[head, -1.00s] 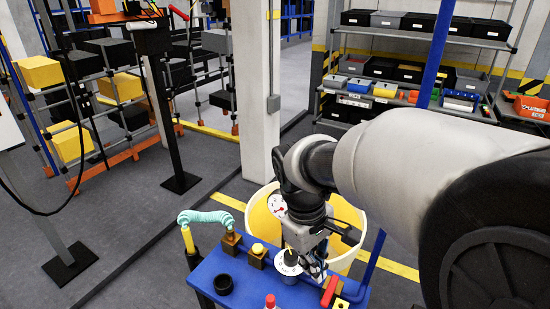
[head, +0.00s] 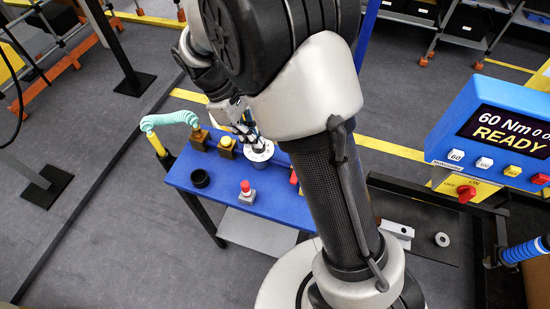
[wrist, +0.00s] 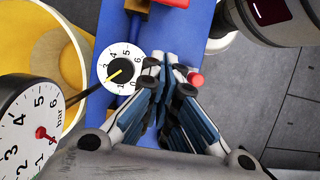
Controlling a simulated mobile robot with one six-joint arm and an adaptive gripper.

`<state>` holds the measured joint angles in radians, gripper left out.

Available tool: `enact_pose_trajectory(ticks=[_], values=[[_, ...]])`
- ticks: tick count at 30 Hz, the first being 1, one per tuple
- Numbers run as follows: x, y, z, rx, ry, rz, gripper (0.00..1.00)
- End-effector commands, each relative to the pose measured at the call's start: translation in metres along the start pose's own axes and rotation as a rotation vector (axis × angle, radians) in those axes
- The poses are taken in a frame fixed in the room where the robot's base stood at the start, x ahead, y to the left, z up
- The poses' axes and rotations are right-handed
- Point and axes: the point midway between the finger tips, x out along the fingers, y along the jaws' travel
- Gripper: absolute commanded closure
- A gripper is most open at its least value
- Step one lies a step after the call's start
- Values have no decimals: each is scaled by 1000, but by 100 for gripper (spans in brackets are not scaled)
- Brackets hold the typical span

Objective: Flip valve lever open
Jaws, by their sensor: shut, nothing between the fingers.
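The valve's red lever (wrist: 172,3) shows at the top edge of the wrist view, beside a small brass-coloured body (wrist: 137,6). In the head view only a sliver of the red lever (head: 293,177) shows on the blue table (head: 222,186); my arm hides the rest. My gripper (wrist: 164,62) is shut and empty in the wrist view, its tips beside a white numbered dial (wrist: 112,56) and apart from the lever. In the head view, my gripper (head: 246,134) is beside the dial (head: 262,156), partly covered by my arm.
A pressure gauge (wrist: 28,125) is close at the left of the wrist view. A blue display panel (head: 500,125) stands at the right.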

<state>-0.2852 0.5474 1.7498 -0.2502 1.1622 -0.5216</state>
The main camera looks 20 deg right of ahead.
Motion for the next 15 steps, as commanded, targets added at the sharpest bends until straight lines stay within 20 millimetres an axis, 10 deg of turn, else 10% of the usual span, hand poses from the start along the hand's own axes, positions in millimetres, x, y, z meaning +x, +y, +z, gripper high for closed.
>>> enact_pose_trajectory(ticks=[15], values=[[94, -1, 0, 2, -4, -4, 100]])
